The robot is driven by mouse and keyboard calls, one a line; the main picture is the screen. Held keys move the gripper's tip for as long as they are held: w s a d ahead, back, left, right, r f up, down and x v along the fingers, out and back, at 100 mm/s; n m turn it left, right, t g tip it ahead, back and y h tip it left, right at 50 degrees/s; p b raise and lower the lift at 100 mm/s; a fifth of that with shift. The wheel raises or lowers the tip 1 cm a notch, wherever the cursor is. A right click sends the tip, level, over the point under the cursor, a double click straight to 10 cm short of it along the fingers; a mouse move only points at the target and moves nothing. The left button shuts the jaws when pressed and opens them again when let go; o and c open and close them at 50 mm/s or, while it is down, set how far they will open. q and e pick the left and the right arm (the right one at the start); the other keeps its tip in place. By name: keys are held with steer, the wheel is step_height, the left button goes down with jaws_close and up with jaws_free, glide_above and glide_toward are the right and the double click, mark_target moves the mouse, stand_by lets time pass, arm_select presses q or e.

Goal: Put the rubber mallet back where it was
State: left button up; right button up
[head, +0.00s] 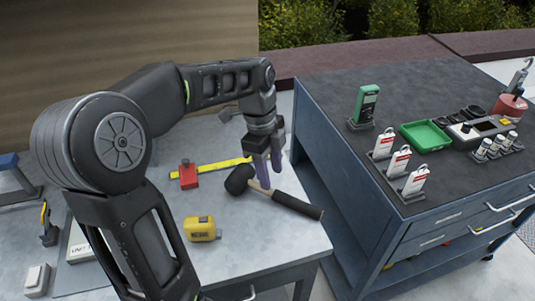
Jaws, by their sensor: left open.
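The rubber mallet (297,206) lies on the light grey table (275,237) near its right edge. Its black head is at the left and its dark grip points to the lower right, with a short pale stretch of handle between. My left gripper (268,183) points down over the pale part of the handle, close to the head. Its fingers are open. I cannot tell whether they straddle the handle or hover just above it. My right gripper is not in view.
A yellow tape measure (201,229), a red block-like item (188,175) and a yellow strip (222,165) lie on the table. A dark-topped tool cabinet (430,90) stands at the right across a narrow gap, bearing a green tray (425,136), a green meter (366,104) and several tags.

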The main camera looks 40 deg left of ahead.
arm_select(q)
steer(key=r, duration=0.3)
steer(key=a+r, duration=0.1)
steer(key=r, duration=0.1)
steer(key=shift+s+r, duration=0.1)
steer(key=shift+r, duration=0.2)
steer(key=shift+d, duration=0.1)
